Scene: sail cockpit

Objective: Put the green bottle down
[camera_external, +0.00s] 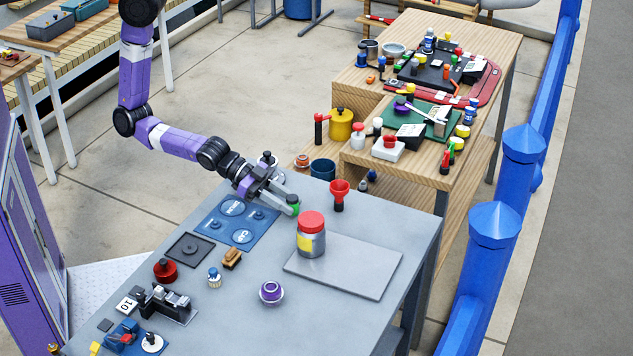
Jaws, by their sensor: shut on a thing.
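My gripper (285,198) is at the far side of the grey table (225,318), low over its top. It is shut on the green bottle (294,201), of which only a small green part shows at the fingertips. The fingers and wrist hide the rest. I cannot tell whether the bottle touches the table or hangs just above it.
A red funnel-like piece (339,194) stands right of my gripper. A blue mat (234,224) lies to the left.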

